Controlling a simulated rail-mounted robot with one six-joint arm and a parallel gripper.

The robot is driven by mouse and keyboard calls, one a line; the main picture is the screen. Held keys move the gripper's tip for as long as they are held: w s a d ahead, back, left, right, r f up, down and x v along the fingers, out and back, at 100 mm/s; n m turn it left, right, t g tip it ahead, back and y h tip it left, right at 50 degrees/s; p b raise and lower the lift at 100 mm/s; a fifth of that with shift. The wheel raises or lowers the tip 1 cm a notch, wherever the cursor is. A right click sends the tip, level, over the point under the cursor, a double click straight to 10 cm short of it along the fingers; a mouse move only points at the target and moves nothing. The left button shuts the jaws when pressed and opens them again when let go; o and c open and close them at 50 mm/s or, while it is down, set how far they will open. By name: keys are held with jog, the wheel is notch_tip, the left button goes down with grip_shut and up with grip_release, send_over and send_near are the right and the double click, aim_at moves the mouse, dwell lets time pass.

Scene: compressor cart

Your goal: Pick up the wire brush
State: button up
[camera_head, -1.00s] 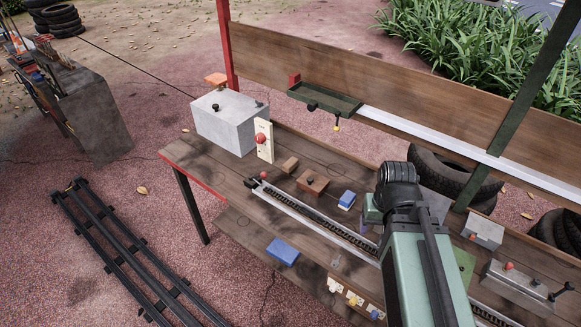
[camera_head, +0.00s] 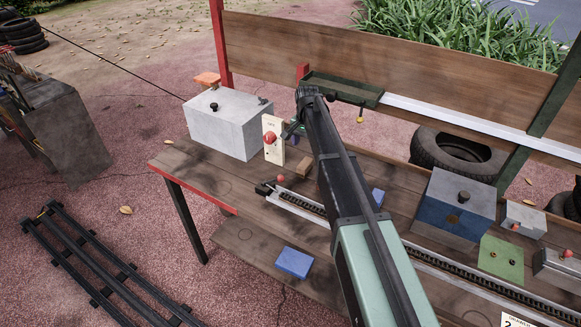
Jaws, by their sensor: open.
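I cannot make out a wire brush for certain in the head view. A small brown wooden block (camera_head: 304,166) lies on the bench beside my arm; it is too small to tell whether it has bristles. My gripper (camera_head: 292,131) is at the far end of my arm, beside the white panel with a red knob (camera_head: 273,140) and above the bench. It is open, small and partly hidden by my arm, and I see nothing held in it. My arm also covers part of the bench's middle.
A grey metal box (camera_head: 228,128) stands at the bench's left end. A green tray (camera_head: 345,90) is fixed to the back board behind my arm. A rail with a chain (camera_head: 300,202) runs along the bench (camera_head: 205,165). A blue-grey box (camera_head: 455,208) stands at right.

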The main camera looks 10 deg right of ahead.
aim_at(305, 162)
notch_tip(305, 162, down, 6)
jog(key=b, duration=0.5)
jog(key=shift+d+b, duration=0.15)
jog(key=shift+b, duration=0.25)
notch_tip(305, 162, down, 5)
jog(key=b, duration=0.5)
jog(key=shift+f, duration=0.2)
jog(key=shift+r, duration=0.25)
jog(key=shift+c, duration=0.3)
jog(key=c, duration=1)
